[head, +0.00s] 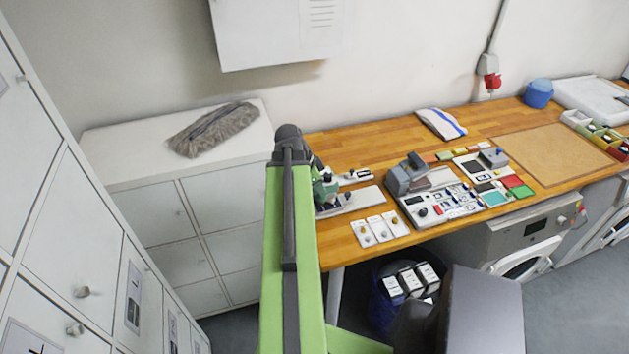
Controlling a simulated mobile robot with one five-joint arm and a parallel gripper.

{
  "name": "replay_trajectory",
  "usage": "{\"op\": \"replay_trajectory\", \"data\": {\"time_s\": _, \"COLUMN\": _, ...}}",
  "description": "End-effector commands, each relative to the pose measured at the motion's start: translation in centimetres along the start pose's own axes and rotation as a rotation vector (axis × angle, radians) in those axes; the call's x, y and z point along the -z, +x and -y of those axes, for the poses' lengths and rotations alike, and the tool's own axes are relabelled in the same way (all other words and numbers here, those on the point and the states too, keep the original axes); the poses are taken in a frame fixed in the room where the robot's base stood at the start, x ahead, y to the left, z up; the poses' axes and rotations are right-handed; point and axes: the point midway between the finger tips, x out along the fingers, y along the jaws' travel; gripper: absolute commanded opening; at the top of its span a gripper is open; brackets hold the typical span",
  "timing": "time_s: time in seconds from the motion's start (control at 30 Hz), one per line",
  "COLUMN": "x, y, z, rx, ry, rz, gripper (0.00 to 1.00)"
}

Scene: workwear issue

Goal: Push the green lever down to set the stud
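A small press with a green part (326,189) stands at the left end of the wooden worktop, on a pale grey base plate (362,200). My raised green arm link stands just left of it and covers part of it. I cannot make out the lever's handle or its angle, nor a stud. My gripper does not show; the far part of my arm is hidden behind the upright link.
A grey control panel (425,213) and white cards (372,232) with round studs or knobs lie right of the press. A blue bin (380,310) is below the worktop (345,245). A brown mat (550,152) lies at right.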

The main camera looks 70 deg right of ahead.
Motion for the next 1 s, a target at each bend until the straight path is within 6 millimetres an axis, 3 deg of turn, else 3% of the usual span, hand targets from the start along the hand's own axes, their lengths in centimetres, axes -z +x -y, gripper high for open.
{"op": "replay_trajectory", "data": {"time_s": 1.0, "x": 3.3, "y": -7.9, "z": 0.0, "rx": 0.000, "ry": 0.000, "rz": 0.000, "gripper": 0.00}}
